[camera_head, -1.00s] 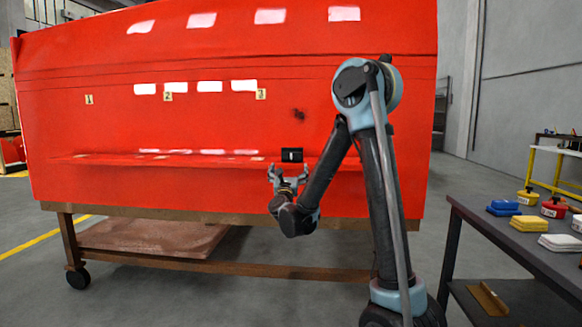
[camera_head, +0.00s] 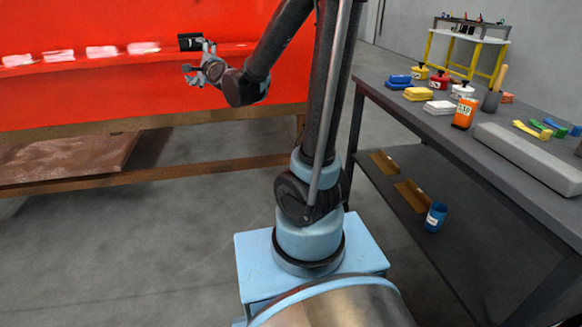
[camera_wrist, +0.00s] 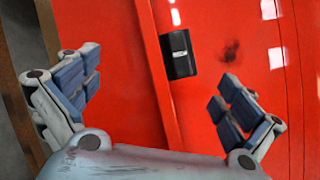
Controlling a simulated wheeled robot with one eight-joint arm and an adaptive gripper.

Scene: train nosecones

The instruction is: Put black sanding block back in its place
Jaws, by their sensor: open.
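The black sanding block (camera_head: 190,42) is at the ledge of the large red nosecone (camera_head: 60,85). In the wrist view the black block (camera_wrist: 179,54) has a small white mark and lies against the red surface beside the ledge line. My gripper (camera_head: 197,62) is open and empty in front of the block. In the wrist view the gripper's fingers (camera_wrist: 158,92) are spread wide, with the block beyond them and not between the pads. A dark smudge (camera_wrist: 229,50) shows on the red surface to the right of the block.
A dark table (camera_head: 419,128) stands at the right. It bears blue blocks (camera_head: 400,80), yellow blocks (camera_head: 417,94), white blocks (camera_head: 440,107), small pots, an orange container (camera_head: 465,112) and a long grey block (camera_head: 530,155). A blue cup (camera_head: 435,217) stands on its lower shelf.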

